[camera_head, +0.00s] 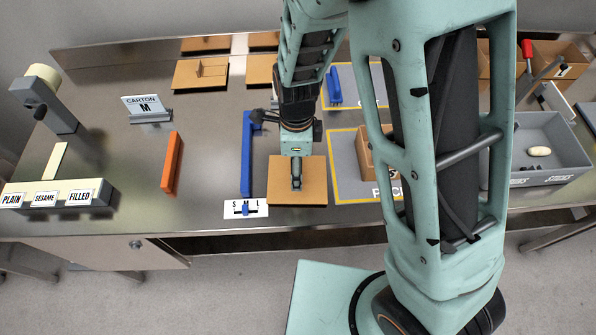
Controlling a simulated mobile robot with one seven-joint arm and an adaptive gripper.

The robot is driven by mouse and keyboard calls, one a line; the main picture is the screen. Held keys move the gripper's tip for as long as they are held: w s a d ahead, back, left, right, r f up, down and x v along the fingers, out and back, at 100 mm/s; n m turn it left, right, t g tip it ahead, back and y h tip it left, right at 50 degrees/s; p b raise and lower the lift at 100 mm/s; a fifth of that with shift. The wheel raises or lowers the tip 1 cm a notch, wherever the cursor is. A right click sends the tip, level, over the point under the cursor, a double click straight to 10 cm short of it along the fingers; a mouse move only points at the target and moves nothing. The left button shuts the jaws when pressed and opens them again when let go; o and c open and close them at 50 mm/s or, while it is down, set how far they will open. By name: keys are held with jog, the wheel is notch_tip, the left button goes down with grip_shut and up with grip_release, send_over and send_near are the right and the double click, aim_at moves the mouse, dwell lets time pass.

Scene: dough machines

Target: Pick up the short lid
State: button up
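A square brown cardboard lid (312,181) is at the front middle of the steel bench, just right of the S M L slider sign (246,209). My gripper (296,186) is over its middle, pointing down, and hides part of it. The fingers look close together, but I cannot tell whether they are shut on a part of the lid, or whether the lid rests on the bench. More brown lid-like pieces lie at the back: one with a raised middle part (201,74) and another beside it (261,69). Nothing legible marks which lid is the short one.
A blue bar (246,165) stands just left of the lid, with an orange bar (172,163) farther left. At right are a yellow-outlined grey mat (345,165) with a brown box (376,158), partly hidden by my arm, and a grey bin (549,177).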

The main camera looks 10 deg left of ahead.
jog(key=shift+f, duration=1.55)
jog(key=c, duration=1.3)
jog(key=shift+o, duration=0.2)
jog(key=shift+r, duration=0.25)
